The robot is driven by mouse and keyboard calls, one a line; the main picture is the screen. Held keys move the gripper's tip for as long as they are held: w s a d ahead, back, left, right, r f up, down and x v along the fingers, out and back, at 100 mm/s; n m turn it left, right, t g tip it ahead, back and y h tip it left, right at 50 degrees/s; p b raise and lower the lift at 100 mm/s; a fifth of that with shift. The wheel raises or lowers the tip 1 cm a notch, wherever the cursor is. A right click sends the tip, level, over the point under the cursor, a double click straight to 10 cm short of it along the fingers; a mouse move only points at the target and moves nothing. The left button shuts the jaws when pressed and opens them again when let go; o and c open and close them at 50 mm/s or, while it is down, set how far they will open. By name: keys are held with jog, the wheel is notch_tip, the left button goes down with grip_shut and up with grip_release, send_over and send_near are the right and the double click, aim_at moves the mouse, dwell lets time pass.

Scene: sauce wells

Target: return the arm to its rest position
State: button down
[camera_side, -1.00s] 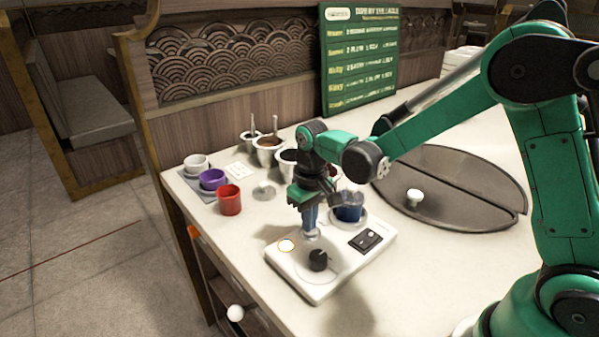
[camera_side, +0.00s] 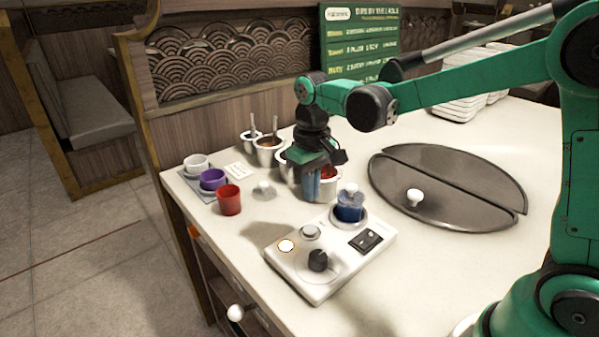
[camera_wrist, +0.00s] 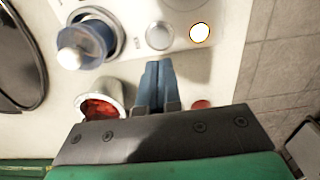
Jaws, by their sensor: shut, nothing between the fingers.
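My gripper (camera_side: 313,188) is shut and empty, with its blue fingers pointing down, above the counter between the sauce wells and the white control box (camera_side: 325,285). In the wrist view the fingers (camera_wrist: 158,68) lie together with nothing between them. The box carries a grey button, a dark knob (camera_side: 318,260), a lit round lamp (camera_side: 286,245) and a black switch (camera_side: 366,240). A blue container (camera_side: 349,207) with a pale knob on top sits in a ring at its back corner.
A well with red sauce (camera_wrist: 101,108) is close beside my gripper. White, purple (camera_side: 212,179) and red (camera_side: 229,200) cups stand at the left. A round dark two-part lid (camera_side: 455,190) lies to the right. White stacked dishes (camera_side: 460,100) stand behind.

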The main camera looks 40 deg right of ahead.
jog(key=s+d+r+t, duration=0.1)
jog(key=s+r+t, duration=0.2)
jog(key=s+t, duration=0.4)
jog(key=shift+s+r, duration=0.15)
jog(key=shift+s, duration=0.85)
